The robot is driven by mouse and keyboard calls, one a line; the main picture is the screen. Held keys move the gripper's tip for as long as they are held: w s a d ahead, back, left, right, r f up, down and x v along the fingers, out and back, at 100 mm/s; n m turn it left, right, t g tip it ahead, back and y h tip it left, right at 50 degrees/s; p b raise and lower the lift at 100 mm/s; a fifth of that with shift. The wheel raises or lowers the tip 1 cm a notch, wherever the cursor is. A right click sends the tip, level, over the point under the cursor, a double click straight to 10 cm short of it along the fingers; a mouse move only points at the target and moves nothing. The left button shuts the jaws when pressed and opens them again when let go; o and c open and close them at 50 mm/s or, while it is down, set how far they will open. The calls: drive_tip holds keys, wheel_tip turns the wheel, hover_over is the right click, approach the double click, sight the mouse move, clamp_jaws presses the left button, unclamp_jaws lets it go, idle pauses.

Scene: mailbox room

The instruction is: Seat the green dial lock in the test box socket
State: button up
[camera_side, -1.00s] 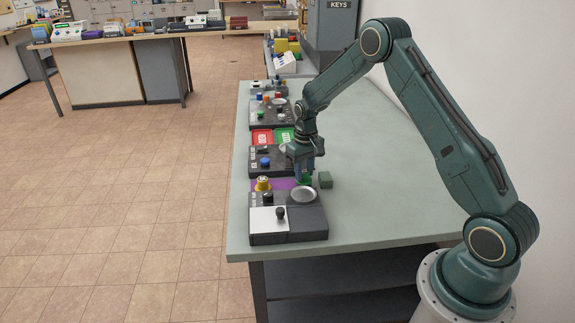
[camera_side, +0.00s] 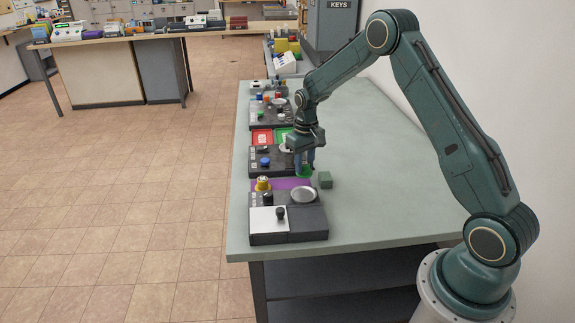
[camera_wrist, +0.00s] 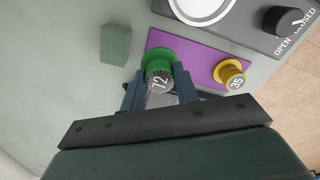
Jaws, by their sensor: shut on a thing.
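My gripper (camera_side: 304,163) is shut on the green dial lock (camera_side: 305,173). In the wrist view, the green lock (camera_wrist: 156,60) shows a dial marked 12, between the two fingers of my gripper (camera_wrist: 160,88). It appears over the edge of the purple mat (camera_wrist: 205,56); its exact height above it is hard to tell. A yellow dial lock (camera_wrist: 229,73) marked 35 stands on the mat; it also shows in the side view (camera_side: 263,184). Several dark boxes stand in a row, and I cannot tell which is the test box. No empty socket is clearly visible.
A small green block (camera_side: 325,180) sits right of my gripper. The near box (camera_side: 310,222) carries a round pale dish (camera_side: 303,195) and a black knob (camera_side: 280,213). Beyond are a middle box (camera_side: 259,163), red (camera_side: 262,137) and green trays. The table's right side is clear.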

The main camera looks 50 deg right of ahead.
drive_tip(key=s+a+r, duration=0.1)
drive_tip(key=s+a, duration=0.1)
drive_tip(key=s+a+r, duration=0.1)
drive_tip(key=a+r, duration=0.1)
drive_tip(key=a, duration=0.1)
drive_tip(key=s+a+r, duration=0.2)
drive_tip(key=a, duration=0.1)
drive_tip(key=shift+s+r, duration=0.1)
drive_tip(key=shift+s, duration=0.2)
drive_tip(key=shift+d, duration=0.1)
drive_tip(key=shift+f, duration=2.1)
drive_tip(key=shift+f, duration=0.75)
drive_tip(key=o, duration=1.3)
